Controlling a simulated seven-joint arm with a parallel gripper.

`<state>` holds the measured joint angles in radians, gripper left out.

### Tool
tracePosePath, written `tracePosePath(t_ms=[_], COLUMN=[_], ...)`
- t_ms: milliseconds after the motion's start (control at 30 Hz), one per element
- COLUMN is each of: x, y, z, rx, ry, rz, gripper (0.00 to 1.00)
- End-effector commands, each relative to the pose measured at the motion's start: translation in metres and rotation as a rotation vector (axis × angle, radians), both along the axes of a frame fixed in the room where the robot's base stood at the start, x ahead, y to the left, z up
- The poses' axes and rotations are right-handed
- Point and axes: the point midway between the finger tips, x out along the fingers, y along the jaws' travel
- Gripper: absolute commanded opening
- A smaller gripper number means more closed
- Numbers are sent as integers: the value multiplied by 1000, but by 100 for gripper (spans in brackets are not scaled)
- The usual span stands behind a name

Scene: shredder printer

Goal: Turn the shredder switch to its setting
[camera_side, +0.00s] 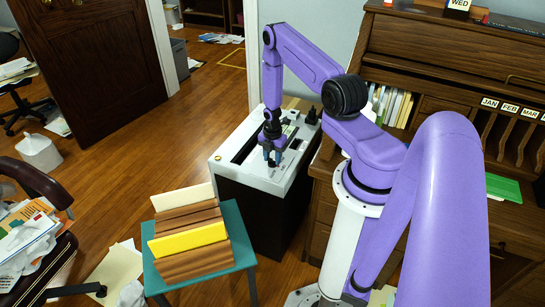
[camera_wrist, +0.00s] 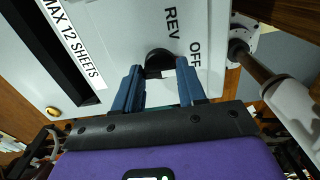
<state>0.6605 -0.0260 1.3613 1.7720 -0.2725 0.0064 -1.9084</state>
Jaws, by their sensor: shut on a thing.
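The shredder (camera_side: 228,166) has a white top and a dark body and stands beside the wooden desk. In the wrist view its white top (camera_wrist: 110,25) fills the upper part, with a black round switch (camera_wrist: 158,60) near the printed words REV (camera_wrist: 172,20) and OFF (camera_wrist: 195,53). My gripper (camera_side: 273,155) points down onto the shredder top. In the wrist view its blue fingers (camera_wrist: 160,77) are on either side of the switch and shut on it. The fingers partly hide the switch, and I cannot tell which setting it points at.
A long paper slot (camera_wrist: 60,50) lies beside the "MAX 12 SHEETS" label. A teal stool (camera_side: 233,239) with brown and yellow items stands in front of the shredder. The roll-top desk (camera_side: 440,95) is at the right. Papers litter the floor at the left.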

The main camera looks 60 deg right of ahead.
Motion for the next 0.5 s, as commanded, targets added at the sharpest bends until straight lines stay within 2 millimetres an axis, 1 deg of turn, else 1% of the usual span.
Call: tracePosePath(t_ms=[267, 500], x=[0, 0], y=[0, 0], z=[0, 0], rx=[1, 2], ry=[3, 2], rz=[-145, -360], gripper=[10, 10])
